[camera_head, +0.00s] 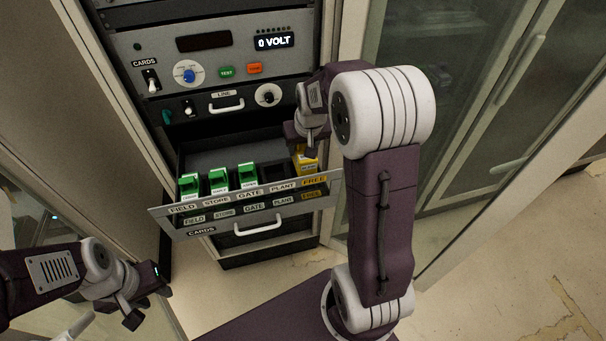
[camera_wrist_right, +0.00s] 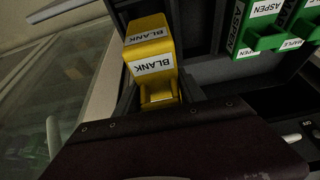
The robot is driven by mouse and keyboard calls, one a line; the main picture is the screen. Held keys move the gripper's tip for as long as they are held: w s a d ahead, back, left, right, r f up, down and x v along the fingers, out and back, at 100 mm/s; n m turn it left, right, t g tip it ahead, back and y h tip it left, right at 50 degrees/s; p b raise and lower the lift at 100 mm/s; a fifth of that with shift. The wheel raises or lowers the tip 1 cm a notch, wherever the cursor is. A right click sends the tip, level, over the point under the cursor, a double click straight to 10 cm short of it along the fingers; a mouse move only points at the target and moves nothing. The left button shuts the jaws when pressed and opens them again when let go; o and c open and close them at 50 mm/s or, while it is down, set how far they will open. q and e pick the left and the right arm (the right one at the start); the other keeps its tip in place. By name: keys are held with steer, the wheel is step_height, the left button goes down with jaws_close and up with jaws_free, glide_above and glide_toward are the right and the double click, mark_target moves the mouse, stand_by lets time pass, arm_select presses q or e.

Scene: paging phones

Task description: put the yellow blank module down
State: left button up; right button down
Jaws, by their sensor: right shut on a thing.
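The yellow blank module (camera_head: 306,161) is at the right end of the open card drawer, at the slot labelled FREE. In the right wrist view the yellow module (camera_wrist_right: 152,62), marked BLANK, stands in or just above a dark compartment; I cannot tell if it is fully seated. My right gripper (camera_head: 308,143) is shut on it from above, and its fingertips are mostly hidden behind my arm. My left gripper (camera_head: 148,302) is away from the drawer at lower left, empty, with its fingers apart.
The card drawer (camera_head: 240,222) holds three green modules (camera_head: 219,181) at FIELD, STORE and GATE. The PLANT slot looks empty. Above is a panel with knobs and a display (camera_head: 274,42) reading 0 VOLT. A glass-door cabinet (camera_head: 450,110) stands at right.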

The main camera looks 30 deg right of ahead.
mark_target(302, 154)
step_height(302, 154, down, 3)
steer(key=shift+w+r, duration=0.1)
steer(key=shift+w, duration=0.05)
steer(key=shift+w+f, duration=0.15)
steer(key=shift+f, duration=0.1)
steer(key=f, duration=0.3)
steer(key=shift+s+f, duration=0.15)
steer(key=shift+s, duration=0.1)
steer(key=shift+w+f, duration=0.15)
steer(key=shift+w, duration=0.05)
steer(key=shift+f, duration=0.1)
steer(key=c, duration=1)
jaws_free()
steer(key=shift+s, duration=0.1)
steer(key=shift+o, duration=0.2)
